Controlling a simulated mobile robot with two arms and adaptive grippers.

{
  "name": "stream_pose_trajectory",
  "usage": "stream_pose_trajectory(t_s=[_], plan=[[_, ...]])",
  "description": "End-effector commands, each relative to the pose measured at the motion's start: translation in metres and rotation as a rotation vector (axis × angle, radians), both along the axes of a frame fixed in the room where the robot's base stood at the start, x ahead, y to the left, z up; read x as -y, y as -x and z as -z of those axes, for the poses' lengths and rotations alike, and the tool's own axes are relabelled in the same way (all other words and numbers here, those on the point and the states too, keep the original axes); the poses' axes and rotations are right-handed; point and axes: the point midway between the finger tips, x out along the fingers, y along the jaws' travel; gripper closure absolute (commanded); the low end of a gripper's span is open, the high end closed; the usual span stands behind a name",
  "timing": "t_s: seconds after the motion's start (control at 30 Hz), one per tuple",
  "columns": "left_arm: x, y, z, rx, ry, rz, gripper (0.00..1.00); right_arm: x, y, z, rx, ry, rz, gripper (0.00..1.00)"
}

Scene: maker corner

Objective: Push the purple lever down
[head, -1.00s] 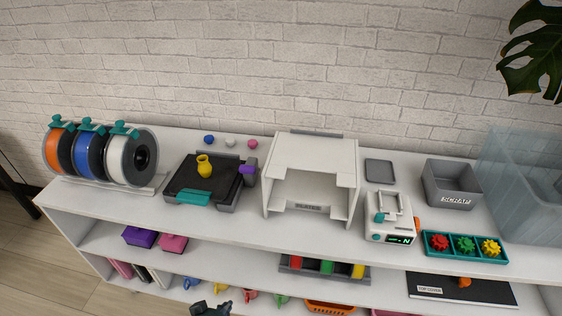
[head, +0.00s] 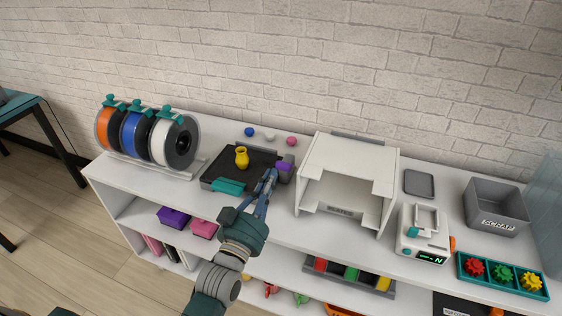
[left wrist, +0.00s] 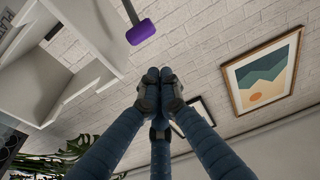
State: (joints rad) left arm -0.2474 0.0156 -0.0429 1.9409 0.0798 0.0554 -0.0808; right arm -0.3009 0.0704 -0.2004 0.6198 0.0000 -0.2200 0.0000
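The purple lever (head: 284,166) sticks out at the right side of a dark-bedded machine (head: 262,160) on the top shelf. In the left wrist view its purple end (left wrist: 141,31) sits on a dark arm, just beyond the fingertips. My left gripper (head: 270,174) is at the machine's front right, close to the lever. In the left wrist view its fingertips (left wrist: 160,76) are together with nothing between them. A gap shows between them and the lever there; I cannot tell its depth. My right gripper is not in view.
A yellow vase (head: 242,158) and a teal piece (head: 229,186) are on the machine. Filament spools (head: 176,146) stand left, a white open-fronted housing (head: 346,165) right. Small balls (head: 270,137) lie behind. A scale (head: 424,232) and scrap bin (head: 497,205) are farther right.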

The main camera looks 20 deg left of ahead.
Motion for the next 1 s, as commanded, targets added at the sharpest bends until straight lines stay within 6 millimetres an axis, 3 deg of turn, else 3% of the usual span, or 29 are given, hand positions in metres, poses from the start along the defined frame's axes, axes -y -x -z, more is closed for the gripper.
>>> stream_pose_trajectory(t_s=[0.23, 0.63, 0.73, 1.0], plan=[[-0.001, -0.021, -0.014, 0.032, 0.002, -0.005, 1.00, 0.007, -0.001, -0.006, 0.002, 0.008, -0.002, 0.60], [0.003, -0.103, -0.031, 0.029, 0.001, -0.004, 1.00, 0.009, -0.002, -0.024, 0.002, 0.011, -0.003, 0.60], [0.002, -0.090, -0.008, 0.020, 0.001, -0.004, 1.00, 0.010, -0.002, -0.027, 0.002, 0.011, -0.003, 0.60], [0.002, -0.081, 0.008, 0.027, 0.002, -0.004, 1.00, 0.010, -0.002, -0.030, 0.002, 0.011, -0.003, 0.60]])
